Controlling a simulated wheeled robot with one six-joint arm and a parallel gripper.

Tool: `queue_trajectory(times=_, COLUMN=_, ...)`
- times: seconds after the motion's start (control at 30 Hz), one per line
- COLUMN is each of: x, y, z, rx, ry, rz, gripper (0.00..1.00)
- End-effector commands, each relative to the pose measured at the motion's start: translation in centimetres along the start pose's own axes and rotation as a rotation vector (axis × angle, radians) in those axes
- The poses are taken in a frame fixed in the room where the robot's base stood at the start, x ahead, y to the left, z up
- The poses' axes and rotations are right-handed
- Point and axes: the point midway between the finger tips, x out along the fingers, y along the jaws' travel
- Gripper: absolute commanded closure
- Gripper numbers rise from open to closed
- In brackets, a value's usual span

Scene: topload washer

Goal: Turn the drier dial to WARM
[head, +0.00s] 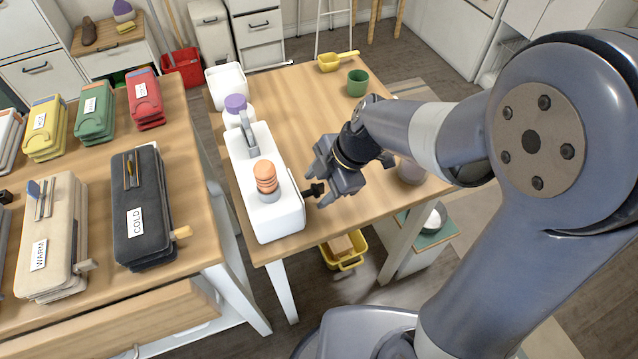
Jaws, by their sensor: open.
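A white box-like appliance (264,185) stands on the wooden table, with a stacked orange knob-like part (265,178) and a grey lever (248,132) on top. A small black knob (315,190) sticks out of its right side; I cannot tell whether this is the drier dial, and no setting marks are readable on it. My gripper (320,188) is open at that knob, coming from the right. The knob appears to lie between or just before the fingertips; contact cannot be told. A beige case (62,222) at left carries a WARM label (39,255).
A dark case (145,200) labelled COLD, with a wooden side peg, and several coloured cases stand on the left table. Behind the appliance are a purple-topped container (237,107) and white bin (226,85). A green cup (357,83) and yellow scoop (335,61) stand farther back.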

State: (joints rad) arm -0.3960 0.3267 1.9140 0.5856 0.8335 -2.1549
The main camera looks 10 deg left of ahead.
Motion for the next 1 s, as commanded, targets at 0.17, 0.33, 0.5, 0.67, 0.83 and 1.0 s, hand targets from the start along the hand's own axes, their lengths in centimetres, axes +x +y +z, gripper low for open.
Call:
queue_trajectory(times=0.17, x=0.52, y=-0.02, z=0.02, rx=0.000, ry=-0.001, rz=0.000, gripper=0.48)
queue_trajectory(times=0.33, x=0.51, y=-0.02, z=0.02, rx=0.000, ry=-0.001, rz=0.000, gripper=0.48)
queue_trajectory(times=0.5, x=0.49, y=-0.02, z=0.02, rx=0.000, ry=-0.001, rz=0.000, gripper=0.61)
queue_trajectory(times=0.67, x=0.48, y=-0.02, z=0.02, rx=0.000, ry=-0.001, rz=0.000, gripper=0.74)
queue_trajectory(times=0.83, x=0.48, y=-0.04, z=0.01, rx=0.000, ry=-0.001, rz=-0.001, gripper=0.88)
queue_trajectory(times=1.0, x=0.47, y=-0.03, z=0.00, rx=0.001, ry=0.000, rz=-0.004, gripper=0.93)
